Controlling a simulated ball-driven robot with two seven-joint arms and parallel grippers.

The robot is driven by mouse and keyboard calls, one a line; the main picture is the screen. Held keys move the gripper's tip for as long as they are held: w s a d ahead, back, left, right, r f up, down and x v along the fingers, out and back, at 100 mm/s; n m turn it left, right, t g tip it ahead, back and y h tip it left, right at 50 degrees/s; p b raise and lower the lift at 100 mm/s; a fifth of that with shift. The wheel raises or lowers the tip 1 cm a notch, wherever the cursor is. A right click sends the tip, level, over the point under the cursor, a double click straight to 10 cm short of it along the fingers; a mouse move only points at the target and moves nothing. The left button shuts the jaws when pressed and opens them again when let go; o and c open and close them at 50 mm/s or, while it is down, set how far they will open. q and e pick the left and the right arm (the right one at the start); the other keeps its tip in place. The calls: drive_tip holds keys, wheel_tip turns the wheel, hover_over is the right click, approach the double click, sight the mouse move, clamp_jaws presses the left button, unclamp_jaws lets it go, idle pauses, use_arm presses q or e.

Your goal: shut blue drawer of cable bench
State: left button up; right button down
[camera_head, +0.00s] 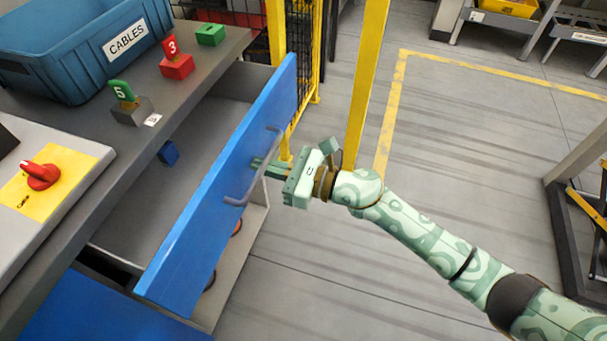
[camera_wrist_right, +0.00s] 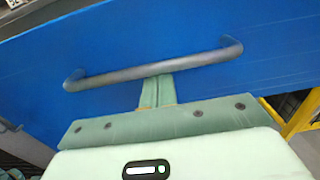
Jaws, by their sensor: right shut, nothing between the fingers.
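The blue drawer (camera_head: 215,200) of the cable bench (camera_head: 215,42) stands pulled out, its inside showing behind the blue front. A grey bar handle (camera_head: 247,186) runs along the front; it also shows in the right wrist view (camera_wrist_right: 200,60). My right gripper (camera_head: 257,163) is shut and empty, its fingertips at the handle and close to the drawer front. In the right wrist view the shut fingers (camera_wrist_right: 158,88) reach up to the bar, and their tips are hidden behind it. I cannot tell whether they touch the front. My left gripper is not in view.
A blue bin labelled CABLES (camera_head: 70,45), a red block (camera_head: 176,66), a green block (camera_head: 210,34) and a grey block (camera_head: 132,112) stand on the bench top. A small blue block (camera_head: 168,153) lies in the drawer. A yellow post (camera_head: 366,85) stands behind my right gripper.

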drive_tip(key=b+x, duration=0.3)
drive_tip(key=x, duration=0.9)
drive_tip(key=shift+w+a, duration=0.15)
drive_tip(key=shift+a, duration=0.05)
drive_tip(key=shift+r, duration=0.25)
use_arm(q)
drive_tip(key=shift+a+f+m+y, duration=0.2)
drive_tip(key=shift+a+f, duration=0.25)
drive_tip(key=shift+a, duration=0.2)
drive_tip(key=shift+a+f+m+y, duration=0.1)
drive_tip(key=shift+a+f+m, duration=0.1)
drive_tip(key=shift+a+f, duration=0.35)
use_arm(e)
drive_tip(key=shift+a, duration=0.1)
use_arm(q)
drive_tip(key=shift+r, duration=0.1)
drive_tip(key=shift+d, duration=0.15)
